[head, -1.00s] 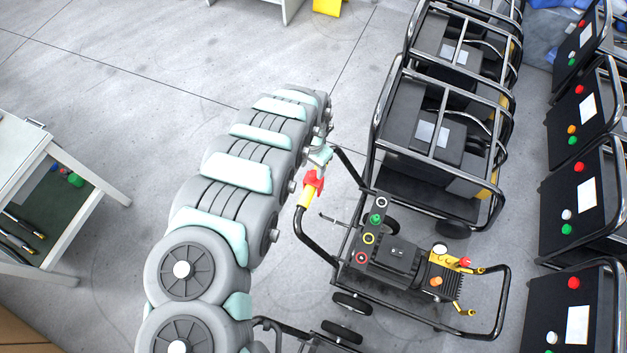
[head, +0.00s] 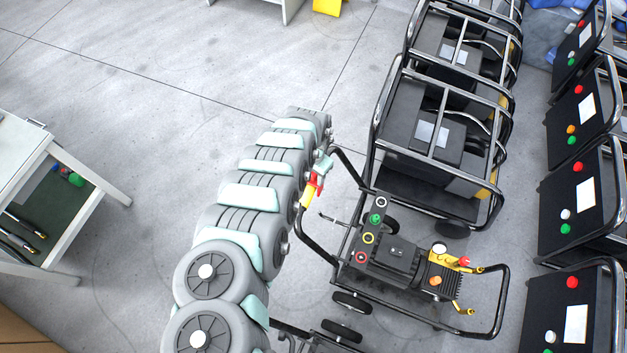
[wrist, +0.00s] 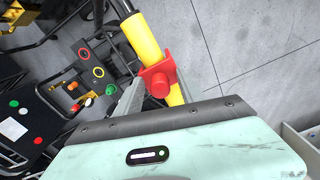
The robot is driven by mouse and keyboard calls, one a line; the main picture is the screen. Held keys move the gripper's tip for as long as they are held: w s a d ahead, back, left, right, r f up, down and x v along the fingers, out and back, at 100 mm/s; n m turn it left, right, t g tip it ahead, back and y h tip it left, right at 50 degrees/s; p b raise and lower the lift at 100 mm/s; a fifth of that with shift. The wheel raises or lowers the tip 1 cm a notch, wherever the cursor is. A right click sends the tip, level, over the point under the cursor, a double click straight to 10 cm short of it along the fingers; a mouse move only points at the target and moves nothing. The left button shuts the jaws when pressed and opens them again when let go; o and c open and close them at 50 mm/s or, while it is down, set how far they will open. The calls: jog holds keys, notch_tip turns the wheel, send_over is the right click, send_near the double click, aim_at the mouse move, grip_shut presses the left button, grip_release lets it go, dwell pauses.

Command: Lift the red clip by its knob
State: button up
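The red clip (wrist: 158,68) sits around the yellow grip (wrist: 142,37) of a black tube handle, and its round knob (wrist: 160,88) faces my gripper in the wrist view. In the head view the clip (head: 315,181) is partly covered by my gripper (head: 322,166). My gripper (wrist: 160,86) is open, with one grey finger to the left of the knob and one to its right. The knob lies between the fingers, with small gaps seeming to show; contact cannot be told for sure.
A white table (head: 30,150) is at left. Grey floor (head: 180,110) is clear between.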

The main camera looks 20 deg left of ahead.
grip_shut()
dwell(1.2)
